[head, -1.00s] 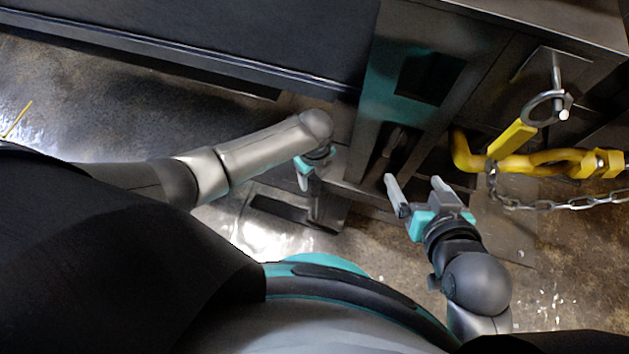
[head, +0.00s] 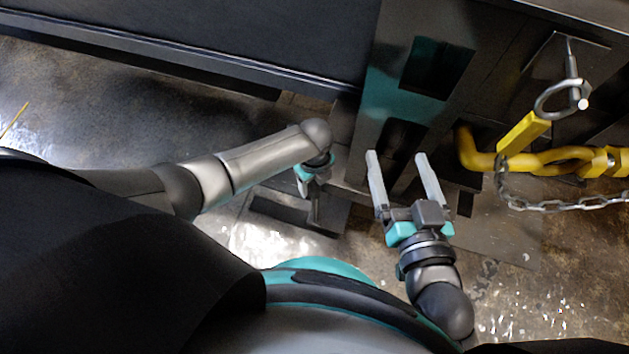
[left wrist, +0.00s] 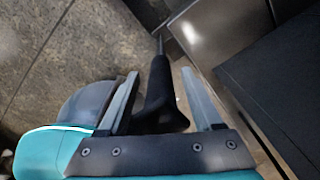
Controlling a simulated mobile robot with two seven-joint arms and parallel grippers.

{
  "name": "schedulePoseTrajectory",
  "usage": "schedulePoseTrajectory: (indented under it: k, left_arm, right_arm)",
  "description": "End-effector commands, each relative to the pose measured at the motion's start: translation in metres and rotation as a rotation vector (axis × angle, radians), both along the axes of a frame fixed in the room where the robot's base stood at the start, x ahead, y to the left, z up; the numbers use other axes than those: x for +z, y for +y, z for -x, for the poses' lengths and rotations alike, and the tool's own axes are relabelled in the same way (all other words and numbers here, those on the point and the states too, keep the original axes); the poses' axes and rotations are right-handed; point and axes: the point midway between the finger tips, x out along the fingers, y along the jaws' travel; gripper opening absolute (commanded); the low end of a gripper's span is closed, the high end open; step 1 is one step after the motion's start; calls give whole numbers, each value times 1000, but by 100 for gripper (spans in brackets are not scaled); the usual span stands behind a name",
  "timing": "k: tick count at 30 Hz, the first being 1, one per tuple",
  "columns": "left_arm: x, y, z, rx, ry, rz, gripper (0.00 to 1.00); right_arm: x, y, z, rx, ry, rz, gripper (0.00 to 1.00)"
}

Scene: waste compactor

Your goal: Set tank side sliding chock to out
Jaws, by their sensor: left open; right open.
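A black handle (left wrist: 158,90) on a thin metal rod shows in the left wrist view, between the spread fingers of my left gripper (left wrist: 160,75); I cannot tell whether they touch it. In the head view my left gripper (head: 308,184) is small and partly hidden by its own arm, beside the machine's lower edge. My right gripper (head: 397,155) is open and empty, with its fingers pointing at a dark slot in the teal-and-black upright (head: 387,90). I cannot tell for certain which part is the tank side sliding chock.
A yellow hook (head: 480,155) with a chain (head: 545,207) and a ring-ended pin (head: 562,98) with a yellow strap are at the right. The long dark machine side (head: 220,40) runs along the top. Concrete floor (head: 90,110) lies open at the left.

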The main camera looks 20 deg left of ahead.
Motion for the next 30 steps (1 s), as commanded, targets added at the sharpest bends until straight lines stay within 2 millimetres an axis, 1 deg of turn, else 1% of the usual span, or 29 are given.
schedulePoseTrajectory:
  k: [9, 27, 30]
  left_arm:
    - [0, 0, 0, 0, 0, 0, 67]
    - [0, 0, 0, 0, 0, 0, 0]
    - [0, 0, 0, 0, 1, -1, 0]
  right_arm:
    - [0, 0, 0, 0, -5, -4, 91]
    - [0, 0, 0, 0, -4, -3, 91]
    - [0, 0, 0, 0, -4, -3, 91]
